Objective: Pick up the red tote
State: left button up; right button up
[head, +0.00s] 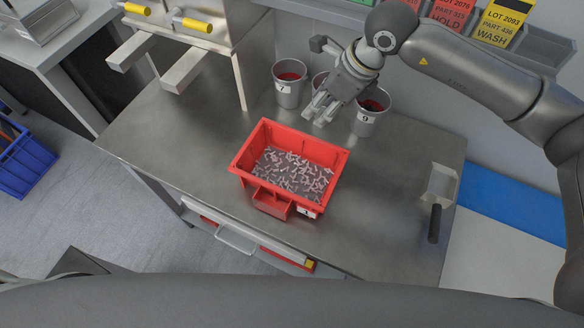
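The red tote (242,163) stands upright on the steel table, near its front edge. Many small pale parts (292,172) lie loose on its floor. It has a small label and a front lip on the near side. My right gripper (320,115) is above and behind the tote's far wall, in front of the cups. Its fingers look spread, with nothing visible between them, and it does not appear to touch the tote. My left gripper is not in view.
Metal cups stand behind the tote: cup 7 (288,91), cup 9 (369,119) and one mostly hidden by my gripper. A metal scoop (439,188) lies at right. A chute machine (215,45) stands at back left. The steel table (165,130) is clear left of the tote.

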jog(key=b, duration=0.4)
send_near(306, 136)
jog(key=shift+a+f, duration=0.15)
jog(key=shift+a, duration=0.05)
jog(key=shift+f, duration=0.15)
jog(key=shift+w+a+f+p, duration=0.1)
jog(key=shift+a+f+p, duration=0.05)
jog(key=shift+f+p, duration=0.2)
jog(key=p+x, duration=0.1)
jog(key=x, duration=0.2)
jog(key=shift+a+f, duration=0.25)
jog(key=shift+w+a+f, duration=0.1)
jog(key=shift+f, duration=0.2)
jog(key=p+x, duration=0.2)
jog(key=x, duration=0.3)
jog(key=shift+w+f, duration=0.1)
jog(key=shift+f, duration=0.15)
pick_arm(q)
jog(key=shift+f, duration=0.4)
pick_arm(e)
jog(key=shift+f, duration=0.1)
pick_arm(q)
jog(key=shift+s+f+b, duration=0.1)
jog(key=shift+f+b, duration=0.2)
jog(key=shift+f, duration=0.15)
pick_arm(e)
jog(key=shift+f, duration=0.2)
